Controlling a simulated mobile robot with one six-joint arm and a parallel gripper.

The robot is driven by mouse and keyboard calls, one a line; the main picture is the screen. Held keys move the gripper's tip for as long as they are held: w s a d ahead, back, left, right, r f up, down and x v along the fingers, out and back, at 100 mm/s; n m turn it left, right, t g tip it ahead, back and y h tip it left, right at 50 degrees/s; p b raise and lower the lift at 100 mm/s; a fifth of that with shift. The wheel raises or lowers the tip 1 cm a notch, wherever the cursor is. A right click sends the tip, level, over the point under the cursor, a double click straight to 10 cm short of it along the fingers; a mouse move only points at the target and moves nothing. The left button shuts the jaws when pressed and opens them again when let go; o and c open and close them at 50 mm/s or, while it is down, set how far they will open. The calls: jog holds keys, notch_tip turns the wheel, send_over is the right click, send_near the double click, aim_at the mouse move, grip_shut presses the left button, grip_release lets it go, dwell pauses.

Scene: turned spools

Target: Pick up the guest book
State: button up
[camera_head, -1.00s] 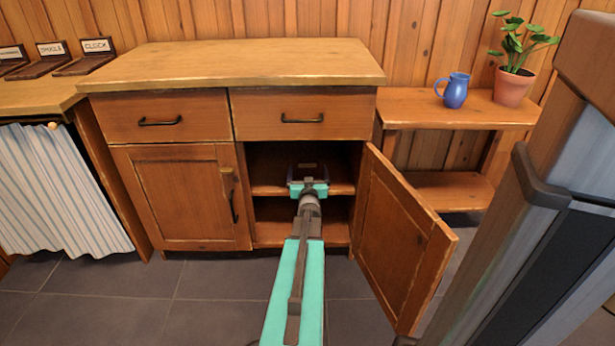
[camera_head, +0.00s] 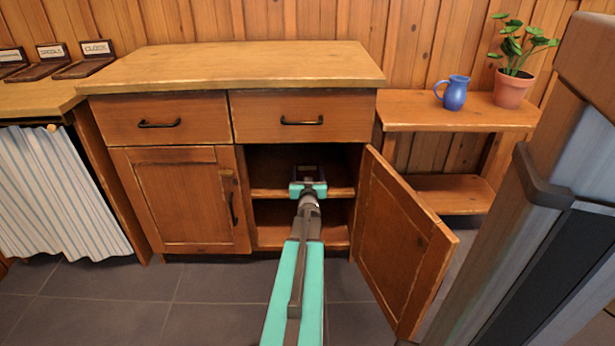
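My gripper (camera_head: 307,172) is inside the open right half of the cabinet, just above its middle shelf (camera_head: 268,193). Its teal body faces me and hides most of what lies beyond. Something dark shows between and behind the fingers. I cannot tell whether it is the guest book or only the fingers and shadow. No guest book can be clearly made out elsewhere. Whether the fingers are open or shut cannot be made out.
The right cabinet door (camera_head: 400,245) stands open toward me, right of my arm. The left door (camera_head: 185,200) and both drawers are shut. A side table (camera_head: 420,112) holds a blue jug (camera_head: 454,93) and a potted plant (camera_head: 511,88). Labelled holders (camera_head: 88,68) sit at far left.

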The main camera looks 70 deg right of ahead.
aim_at(308, 172)
jog(key=c, duration=0.3)
jog(key=shift+c, duration=0.2)
jog(key=shift+r, duration=0.1)
jog(key=shift+r+p, duration=1.15)
jog(key=shift+r, duration=0.5)
jog(key=shift+s+a+r, duration=0.1)
jog(key=shift+a+r, duration=0.1)
jog(key=s+p+v, duration=0.1)
jog(key=p+v, duration=0.9)
jog(key=v, duration=0.5)
jog(key=shift+r, duration=0.2)
